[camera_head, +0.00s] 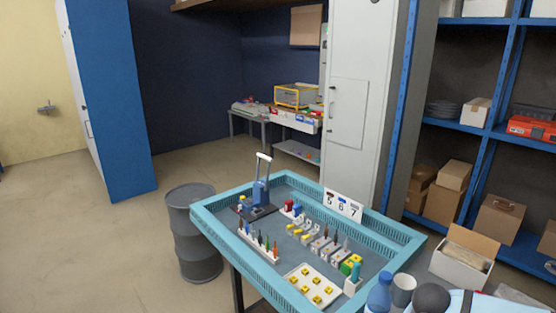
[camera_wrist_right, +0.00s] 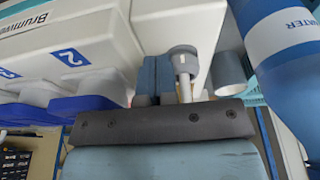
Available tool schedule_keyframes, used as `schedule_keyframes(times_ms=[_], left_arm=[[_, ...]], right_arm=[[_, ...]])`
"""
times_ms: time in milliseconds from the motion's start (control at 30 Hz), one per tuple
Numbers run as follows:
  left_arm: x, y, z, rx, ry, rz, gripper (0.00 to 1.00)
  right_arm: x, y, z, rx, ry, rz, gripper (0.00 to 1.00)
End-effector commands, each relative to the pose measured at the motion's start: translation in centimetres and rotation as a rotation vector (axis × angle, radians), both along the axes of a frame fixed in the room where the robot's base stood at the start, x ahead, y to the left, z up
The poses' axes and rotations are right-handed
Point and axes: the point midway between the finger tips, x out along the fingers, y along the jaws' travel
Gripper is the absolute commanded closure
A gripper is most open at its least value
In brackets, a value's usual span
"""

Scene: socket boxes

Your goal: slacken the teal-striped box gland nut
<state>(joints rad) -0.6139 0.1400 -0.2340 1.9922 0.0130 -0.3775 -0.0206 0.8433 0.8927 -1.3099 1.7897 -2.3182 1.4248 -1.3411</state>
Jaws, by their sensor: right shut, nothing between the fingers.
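Several small grey boxes with dark upright parts (camera_head: 330,250) stand in a row on the teal-rimmed workbench (camera_head: 215,232) in the head view. They are too small to tell which one bears a teal stripe, or to make out a gland nut. My right gripper (camera_wrist_right: 154,82) shows in the wrist view with its blue fingers shut and empty, beside a grey capped rod (camera_wrist_right: 184,72). My left gripper is not in view.
A blue water bottle (camera_head: 379,294) and a grey cup (camera_head: 403,290) stand at the bench's near right corner. A white plate with yellow pieces (camera_head: 296,276), a rack of coloured tools (camera_head: 258,243) and a number sign (camera_head: 343,205) are on the bench. A grey drum (camera_head: 197,250) stands left.

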Motion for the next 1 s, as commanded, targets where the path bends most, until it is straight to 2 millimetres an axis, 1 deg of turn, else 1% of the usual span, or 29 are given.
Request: schedule_keyframes(times_ms=[33, 300, 400, 667, 700, 767, 867, 900, 967, 1000], left_arm=[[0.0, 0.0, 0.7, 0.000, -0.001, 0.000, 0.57], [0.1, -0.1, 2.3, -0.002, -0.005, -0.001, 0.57], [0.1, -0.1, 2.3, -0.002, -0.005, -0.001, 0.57], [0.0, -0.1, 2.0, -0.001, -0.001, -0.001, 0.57], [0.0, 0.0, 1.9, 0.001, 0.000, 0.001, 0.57], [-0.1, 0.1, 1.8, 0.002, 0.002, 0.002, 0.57], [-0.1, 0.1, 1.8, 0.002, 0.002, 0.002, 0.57], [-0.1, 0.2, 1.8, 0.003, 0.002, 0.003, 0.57], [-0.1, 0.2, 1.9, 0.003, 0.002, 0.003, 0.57], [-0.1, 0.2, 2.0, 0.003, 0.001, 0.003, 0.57]], right_arm=[[0.2, 0.0, 1.2, 0.002, -0.005, 0.000, 1.00], [0.3, 0.1, 4.6, 0.004, -0.011, 0.002, 1.00], [0.4, 0.1, 5.0, 0.005, -0.012, 0.002, 1.00], [0.4, 0.2, 4.9, 0.007, -0.012, 0.002, 1.00], [0.1, 0.7, 4.7, 0.025, -0.006, 0.000, 1.00], [-0.4, 2.1, 4.1, 0.077, 0.010, -0.010, 1.00], [-2.4, 6.3, 2.6, 0.248, 0.068, -0.061, 1.00], [-3.6, 8.7, 2.0, 0.346, 0.105, -0.097, 1.00], [-5.5, 12.8, 1.5, 0.518, 0.176, -0.173, 1.00], [-6.9, 15.6, 1.5, 0.640, 0.234, -0.239, 1.00]])
